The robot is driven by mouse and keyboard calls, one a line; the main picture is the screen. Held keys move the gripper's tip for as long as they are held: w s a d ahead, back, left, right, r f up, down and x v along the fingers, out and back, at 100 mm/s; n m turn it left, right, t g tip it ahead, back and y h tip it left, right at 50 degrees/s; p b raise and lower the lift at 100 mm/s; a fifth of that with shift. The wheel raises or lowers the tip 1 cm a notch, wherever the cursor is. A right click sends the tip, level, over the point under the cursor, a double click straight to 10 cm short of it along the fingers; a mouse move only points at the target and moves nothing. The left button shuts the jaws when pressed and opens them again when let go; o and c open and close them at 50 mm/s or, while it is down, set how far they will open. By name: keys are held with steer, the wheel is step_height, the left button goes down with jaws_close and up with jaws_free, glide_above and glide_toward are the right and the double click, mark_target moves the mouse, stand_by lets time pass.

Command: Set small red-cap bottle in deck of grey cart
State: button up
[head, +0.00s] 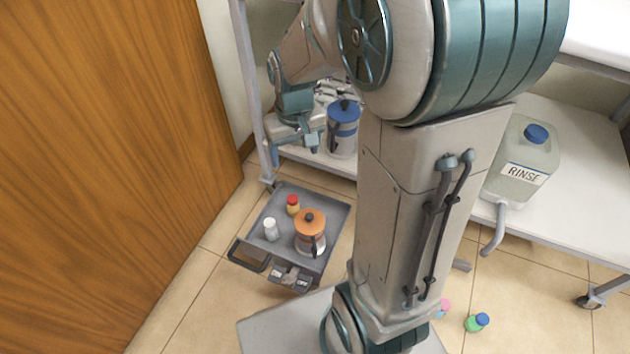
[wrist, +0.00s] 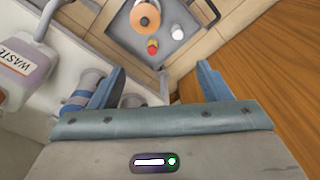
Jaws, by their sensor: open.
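The small red-cap bottle (head: 293,206), with a yellowish body, stands upright on the deck of the grey cart (head: 337,213), toward its back left. The wrist view shows the bottle (wrist: 152,47) and the cart deck (wrist: 122,31) from above, beyond my fingers. My gripper (head: 292,140) is above and behind the cart in the head view, apart from the bottle. In the wrist view my gripper (wrist: 157,80) has its two blue fingers spread wide, with nothing between them.
An orange-lidded pot (head: 310,238) and a white bottle (head: 271,229) share the deck. A blue-lidded canister (head: 343,128) stands on the bench shelf beside my gripper. A WASTE jug (wrist: 25,62) and RINSE jug (head: 524,160) are nearby. A wooden door (head: 100,150) borders the left.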

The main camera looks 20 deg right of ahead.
steer(key=s+r, duration=0.4)
steer(key=s, duration=0.8)
steer(key=shift+s+a+m, duration=0.2)
steer(key=shift+s+m, duration=0.1)
steer(key=shift+s, duration=0.1)
steer(key=w+d+r+m+t+h+p, duration=0.1)
steer(key=w+d+r+t+h+p, duration=0.2)
steer(key=d, duration=0.6)
steer(key=d+r+m+t+p, duration=0.1)
steer(key=d+r+p, duration=0.4)
steer(key=d, duration=0.4)
steer(key=s+a+r+g+y+p, duration=0.1)
steer(key=a+r+p, duration=0.7)
steer(key=r+p, duration=0.4)
steer(key=s+a+r+n+g+y+p, duration=0.1)
steer(key=s+a+r+p, duration=0.1)
steer(key=a+r+p, duration=0.7)
step_height(320, 180, up, 6)
steer(key=p, duration=0.3)
steer(key=shift+a+n+y, duration=0.2)
steer(key=shift+n+y, duration=0.1)
steer(key=shift+y, duration=0.1)
